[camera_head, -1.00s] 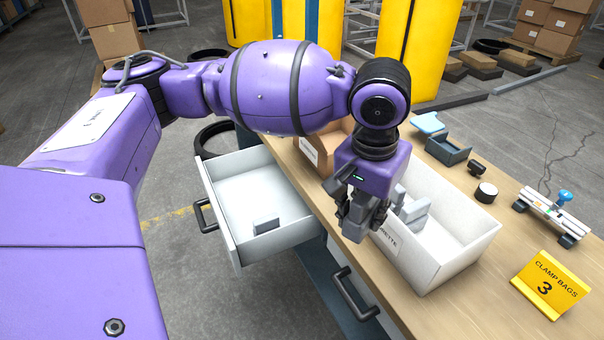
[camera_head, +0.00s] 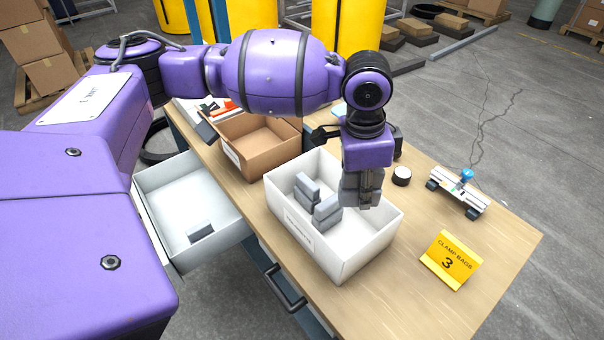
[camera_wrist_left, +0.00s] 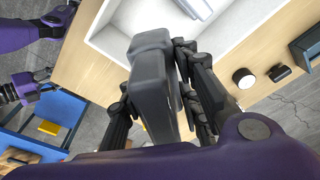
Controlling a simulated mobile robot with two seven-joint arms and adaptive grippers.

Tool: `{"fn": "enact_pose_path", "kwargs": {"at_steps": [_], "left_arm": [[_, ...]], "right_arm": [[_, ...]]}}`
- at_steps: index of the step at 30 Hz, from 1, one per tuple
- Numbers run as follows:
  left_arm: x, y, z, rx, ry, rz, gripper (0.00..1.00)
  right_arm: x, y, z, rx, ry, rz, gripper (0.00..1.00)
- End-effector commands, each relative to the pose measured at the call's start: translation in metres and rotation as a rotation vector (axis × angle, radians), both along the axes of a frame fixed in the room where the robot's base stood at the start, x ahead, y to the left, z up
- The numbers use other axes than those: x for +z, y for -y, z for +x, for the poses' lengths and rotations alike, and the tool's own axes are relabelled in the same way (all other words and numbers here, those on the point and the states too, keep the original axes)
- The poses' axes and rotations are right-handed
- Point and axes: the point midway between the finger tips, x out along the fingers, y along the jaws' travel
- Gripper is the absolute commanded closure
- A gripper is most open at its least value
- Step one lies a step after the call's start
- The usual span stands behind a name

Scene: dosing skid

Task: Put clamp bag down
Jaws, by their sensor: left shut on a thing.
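My left gripper (camera_head: 362,200) is shut on a grey clamp bag, which hangs between the fingers over the right part of the open white box (camera_head: 372,244). In the left wrist view the held clamp bag (camera_wrist_left: 152,75) is a dark grey block in front of the fingers. Two grey clamp bags (camera_head: 307,189) (camera_head: 327,211) stand in the left part of the box. The box's floor under the gripper is partly hidden. A yellow sign (camera_head: 453,259) reading "CLAMP BAGS 3" stands right of the box.
A brown carton (camera_head: 262,142) stands left of the box. An open white drawer (camera_head: 178,196) holds a small grey block (camera_head: 200,231). A round white-topped item (camera_head: 401,176) and a rail device with a blue knob (camera_head: 458,192) are to the right. The front right tabletop is clear.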

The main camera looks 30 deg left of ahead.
Motion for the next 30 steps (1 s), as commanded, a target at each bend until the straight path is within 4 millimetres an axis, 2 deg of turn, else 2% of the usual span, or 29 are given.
{"fn": "enact_pose_path", "kwargs": {"at_steps": [2, 6, 8, 15, 19, 22, 30], "left_arm": [[0.008, 0.002, -0.001, -0.071, 0.003, 0.0, 0.98], [0.0, 0.003, -0.001, -0.139, -0.005, 0.001, 0.98], [-0.012, 0.004, -0.002, -0.146, -0.009, 0.001, 0.98], [-0.077, 0.003, -0.004, -0.145, -0.016, 0.0, 0.98], [-0.107, 0.003, -0.003, -0.145, -0.012, 0.001, 0.98], [-0.123, 0.003, -0.003, -0.145, -0.01, 0.001, 0.98], [-0.142, 0.003, -0.002, -0.144, -0.008, 0.0, 0.98]], "right_arm": [[0.008, -0.001, 0.002, 0.003, 0.008, 0.003, 0.6], [0.006, 0.0, -0.002, 0.005, 0.002, 0.0, 0.6], [0.005, 0.001, -0.002, 0.004, -0.001, -0.001, 0.6], [0.001, 0.003, 0.0, 0.005, 0.0, -0.005, 0.6], [0.003, 0.002, 0.006, 0.002, 0.011, -0.004, 0.6], [0.005, 0.0, 0.009, -0.002, 0.02, -0.002, 0.6], [0.006, 0.0, 0.01, -0.008, 0.023, 0.002, 0.6]]}}
